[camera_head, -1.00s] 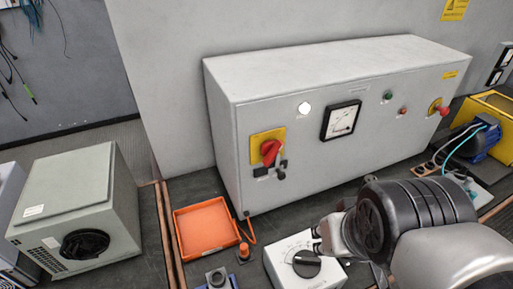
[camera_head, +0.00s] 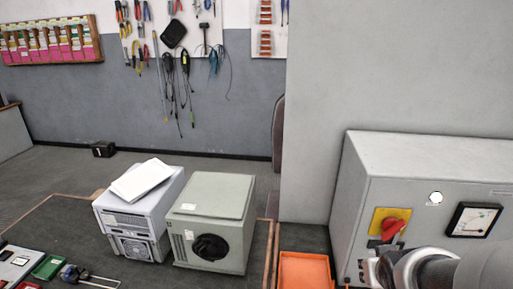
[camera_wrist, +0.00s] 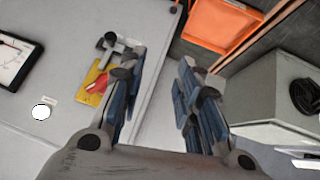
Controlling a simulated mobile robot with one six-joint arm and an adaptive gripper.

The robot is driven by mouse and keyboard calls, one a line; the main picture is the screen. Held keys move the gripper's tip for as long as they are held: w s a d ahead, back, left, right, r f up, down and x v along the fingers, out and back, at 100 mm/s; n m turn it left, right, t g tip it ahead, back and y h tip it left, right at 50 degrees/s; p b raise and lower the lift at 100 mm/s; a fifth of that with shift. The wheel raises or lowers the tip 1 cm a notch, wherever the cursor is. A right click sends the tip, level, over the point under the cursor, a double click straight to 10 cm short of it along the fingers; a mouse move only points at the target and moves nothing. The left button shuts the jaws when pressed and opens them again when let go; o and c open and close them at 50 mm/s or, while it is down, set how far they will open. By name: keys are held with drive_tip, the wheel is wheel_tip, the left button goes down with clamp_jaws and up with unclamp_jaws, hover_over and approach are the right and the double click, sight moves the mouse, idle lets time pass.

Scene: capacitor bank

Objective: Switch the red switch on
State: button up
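The red switch (camera_head: 392,228) is a rotary handle on a yellow plate (camera_head: 377,222) on the front of the grey cabinet (camera_head: 400,160). Its handle looks tilted. My gripper (camera_head: 371,271) is just below the switch in the head view, with its fingers partly cut off by the frame and my wrist. In the wrist view my gripper (camera_wrist: 162,62) is open and empty. There the red switch (camera_wrist: 97,84) and its yellow plate (camera_wrist: 92,76) lie left of the left finger, which seems to hide part of them. I see no clear contact.
A dial meter (camera_head: 474,219) and a white round lamp (camera_head: 436,198) are on the cabinet front. An orange tray (camera_head: 305,271) lies left of the cabinet. A grey-green box (camera_head: 213,222) with a black knob stands farther left, beside a computer case (camera_head: 130,225).

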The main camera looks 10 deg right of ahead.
drive_tip(key=w+d+f+m+t+y+p, duration=0.1)
drive_tip(key=d+f+t+p, duration=0.35)
drive_tip(key=d+f, duration=0.3)
drive_tip(key=s+d+r+m+t+h+p, duration=0.1)
drive_tip(key=s+d+r+m+t+p, duration=0.2)
drive_tip(key=s+m+t, duration=0.35)
drive_tip(key=b, duration=0.6)
approach(394, 234)
drive_tip(key=shift+g, duration=0.3)
drive_tip(key=x, duration=0.8)
drive_tip(key=shift+w+r, duration=0.35)
drive_tip(key=shift+w, duration=0.05)
clamp_jaws()
